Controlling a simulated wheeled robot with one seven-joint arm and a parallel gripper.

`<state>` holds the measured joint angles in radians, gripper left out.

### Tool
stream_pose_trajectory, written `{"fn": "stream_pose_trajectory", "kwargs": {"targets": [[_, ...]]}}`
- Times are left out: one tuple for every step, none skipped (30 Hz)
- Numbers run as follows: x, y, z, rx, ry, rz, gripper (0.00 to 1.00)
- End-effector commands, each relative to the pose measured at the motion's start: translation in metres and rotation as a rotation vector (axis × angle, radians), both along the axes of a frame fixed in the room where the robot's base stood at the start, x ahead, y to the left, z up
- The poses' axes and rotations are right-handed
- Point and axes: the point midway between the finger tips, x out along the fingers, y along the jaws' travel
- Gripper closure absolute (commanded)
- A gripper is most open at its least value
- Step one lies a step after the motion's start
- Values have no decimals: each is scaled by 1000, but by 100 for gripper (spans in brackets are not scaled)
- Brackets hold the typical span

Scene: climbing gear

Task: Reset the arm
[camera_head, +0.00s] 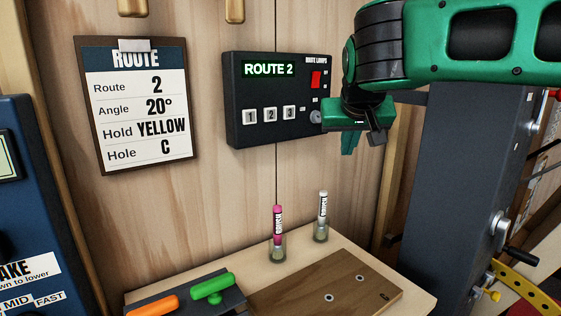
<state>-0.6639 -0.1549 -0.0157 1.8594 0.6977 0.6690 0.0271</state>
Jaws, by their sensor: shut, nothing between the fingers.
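My arm, green and black, reaches in from the upper right of the head view. My gripper (351,140) points down, just right of the route lamp box, and is shut with nothing in it. The black route lamp box (275,98) hangs on the wooden wall. Its display reads ROUTE 2. It has white buttons 1, 2, 3, a red switch (317,79) and a grey knob (316,117) close to the gripper. I cannot tell whether the gripper touches the box.
A route card (137,105) reads Route 2, Angle 20°, Hold YELLOW, Hole C. Below, a shelf (335,262) holds a pink tube (278,222), a white tube (322,212), a wooden plate (300,300), a green handle (212,287) and an orange handle (153,303). A dark column (452,170) stands right.

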Motion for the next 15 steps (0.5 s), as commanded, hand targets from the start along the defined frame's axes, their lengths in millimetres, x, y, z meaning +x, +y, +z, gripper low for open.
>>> {"fn": "stream_pose_trajectory", "kwargs": {"targets": [[-6, -34, -15, -5, 39, -40, 100], [-11, -50, -25, -8, 64, -59, 100], [-19, -72, -37, -10, 98, -84, 100], [-26, -88, -46, -9, 123, -102, 100], [-33, -104, -56, -8, 150, -121, 100], [-44, -125, -68, -5, 185, -147, 100], [-53, -139, -78, -2, 212, -164, 100], [-64, -153, -88, 2, 238, -183, 100], [-78, -171, -100, 10, 275, -209, 100], [-89, -183, -110, 16, 301, -227, 100], [-102, -195, -119, 25, 329, -245, 100], [-118, -209, -131, 36, 365, -268, 100], [-132, -219, -140, 47, 391, -287, 100], [-145, -228, -150, 59, 418, -304, 100], [-164, -239, -161, 76, 453, -325, 100]]}}
